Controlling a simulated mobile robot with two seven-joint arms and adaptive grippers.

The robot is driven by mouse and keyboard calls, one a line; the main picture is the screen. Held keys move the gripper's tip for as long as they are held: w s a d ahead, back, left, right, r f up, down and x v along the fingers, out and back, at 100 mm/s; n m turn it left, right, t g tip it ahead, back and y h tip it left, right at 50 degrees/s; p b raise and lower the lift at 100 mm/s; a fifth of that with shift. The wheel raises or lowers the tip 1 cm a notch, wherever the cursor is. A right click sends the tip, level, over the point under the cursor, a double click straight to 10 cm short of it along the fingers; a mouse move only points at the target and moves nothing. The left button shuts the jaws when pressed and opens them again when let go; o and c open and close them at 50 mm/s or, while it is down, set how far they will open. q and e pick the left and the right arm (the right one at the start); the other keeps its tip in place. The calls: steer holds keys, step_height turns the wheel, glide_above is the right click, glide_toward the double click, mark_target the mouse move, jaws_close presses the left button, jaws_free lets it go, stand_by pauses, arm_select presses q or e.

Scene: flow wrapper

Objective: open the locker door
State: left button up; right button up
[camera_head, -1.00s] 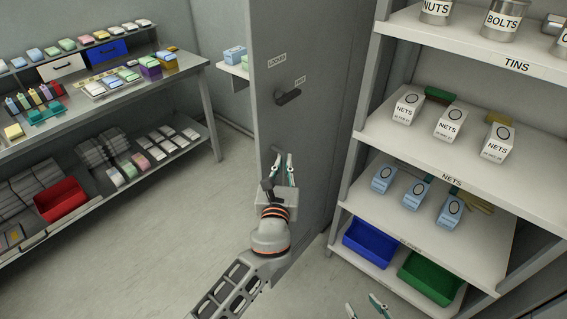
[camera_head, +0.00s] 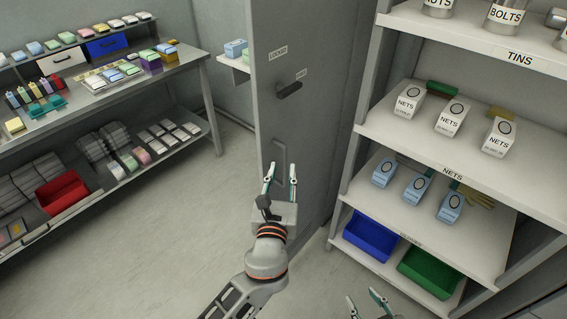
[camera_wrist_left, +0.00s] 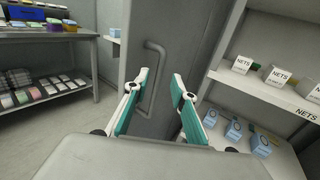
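The locker door (camera_head: 316,121) is a tall grey panel in the middle of the head view, with small labels and a dark lever (camera_head: 289,90) on it. A grey vertical bar handle (camera_wrist_left: 148,79) on the door shows in the left wrist view, ahead of and between the fingers. My left gripper (camera_head: 281,174) is open and empty, pointing at the door low down near this handle. I cannot tell whether its fingertips touch the door. My right gripper (camera_head: 364,299) shows only its fingertips at the bottom edge; they are apart with nothing visible between them.
Right of the locker stands a shelf unit (camera_head: 520,164) with tins, nets boxes and blue (camera_head: 371,238) and green (camera_head: 432,271) bins. A stocked bench (camera_head: 186,73) with a red bin (camera_head: 62,194) stands left. The floor (camera_head: 170,240) between is clear.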

arm_select(q)
steer(key=shift+s, duration=0.55)
